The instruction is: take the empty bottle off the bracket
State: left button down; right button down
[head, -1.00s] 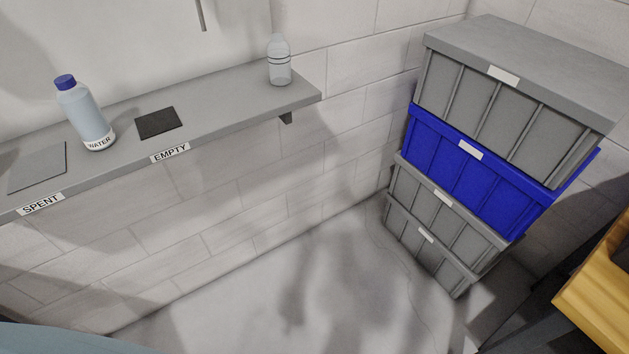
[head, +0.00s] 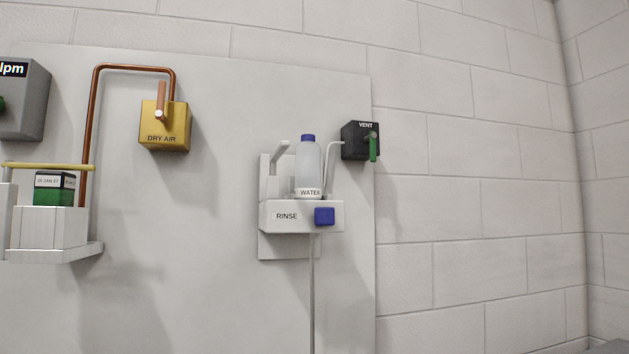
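A bottle (head: 309,166) with a blue cap and a WATER label stands upright on the white wall bracket (head: 272,217) marked RINSE. The bottle's body looks pale and translucent; I cannot tell whether any liquid is in it. The bracket has a blue square button (head: 324,216) on its front and a grey upright arm left of the bottle. A thin tube runs from beside the bottle toward the VENT box. Neither of my grippers is in view.
A black VENT box (head: 357,140) with a green handle (head: 373,149) is close right of the bottle. A yellow DRY AIR box (head: 165,125) with copper pipe (head: 90,120) is further left. A white fixture (head: 50,228) holds a dark green block (head: 54,190). Wall right is clear.

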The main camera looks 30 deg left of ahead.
aim_at(308, 155)
jog(key=k, duration=0.35)
jog(key=u, duration=0.85)
jog(key=i, duration=0.4)
jog(key=u, duration=0.1)
